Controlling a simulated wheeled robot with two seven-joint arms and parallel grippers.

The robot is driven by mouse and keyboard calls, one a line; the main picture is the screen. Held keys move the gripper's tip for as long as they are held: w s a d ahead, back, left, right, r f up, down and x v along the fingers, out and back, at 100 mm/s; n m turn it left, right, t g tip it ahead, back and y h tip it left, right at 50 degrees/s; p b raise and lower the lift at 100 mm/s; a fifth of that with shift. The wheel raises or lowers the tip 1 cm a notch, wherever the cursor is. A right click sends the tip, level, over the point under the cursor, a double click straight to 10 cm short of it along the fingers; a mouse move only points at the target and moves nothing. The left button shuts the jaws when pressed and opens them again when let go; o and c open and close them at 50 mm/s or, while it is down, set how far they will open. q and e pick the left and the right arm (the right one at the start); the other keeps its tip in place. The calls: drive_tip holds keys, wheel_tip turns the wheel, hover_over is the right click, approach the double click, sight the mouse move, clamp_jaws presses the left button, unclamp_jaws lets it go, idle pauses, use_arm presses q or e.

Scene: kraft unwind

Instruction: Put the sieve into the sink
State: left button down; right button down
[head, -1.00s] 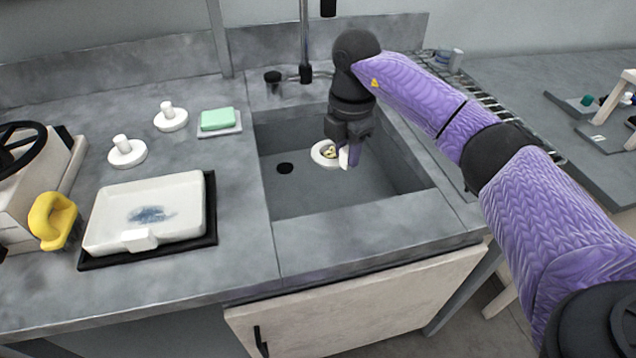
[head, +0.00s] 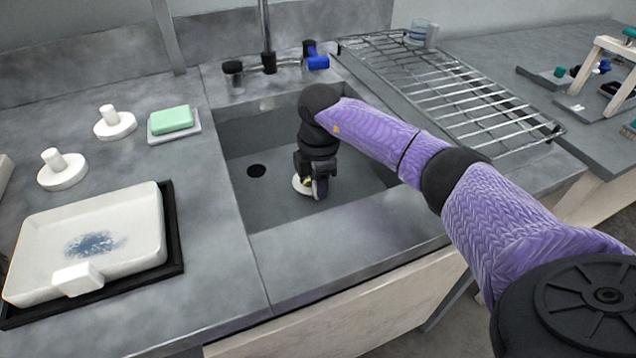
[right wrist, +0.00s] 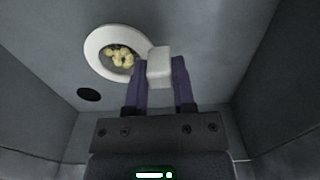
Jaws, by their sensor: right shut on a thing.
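The sieve (right wrist: 95,48) is a white ring with a dark middle holding yellowish bits. In the right wrist view it shows against the grey sink floor, and its white block handle is between my right fingers. My right gripper (right wrist: 159,68) is shut on that handle. In the head view the right gripper (head: 318,190) is down inside the sink (head: 268,205), and it hides most of the sieve (head: 300,185). I cannot tell whether the sieve touches the sink floor. My left gripper is not in view.
A white tray (head: 135,238) on a black mat, a green soap bar (head: 172,119) and two white knobbed discs lie left of the sink. A wire rack (head: 450,85) is at the right. A tap (head: 268,60) stands behind. The sink's drain hole (head: 256,171) is left of the gripper.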

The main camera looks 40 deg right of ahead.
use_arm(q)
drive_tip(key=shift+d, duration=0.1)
use_arm(e)
drive_tip(key=shift+f, duration=0.1)
drive_tip(key=c, duration=0.8)
unclamp_jaws()
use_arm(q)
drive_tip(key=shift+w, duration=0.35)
use_arm(e)
drive_tip(key=o, duration=0.4)
drive_tip(key=shift+c, duration=0.2)
use_arm(q)
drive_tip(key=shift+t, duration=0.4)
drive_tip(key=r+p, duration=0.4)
drive_tip(key=p, duration=0.1)
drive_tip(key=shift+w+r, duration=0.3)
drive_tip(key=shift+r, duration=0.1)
use_arm(e)
wheel_tip(320, 180, up, 12)
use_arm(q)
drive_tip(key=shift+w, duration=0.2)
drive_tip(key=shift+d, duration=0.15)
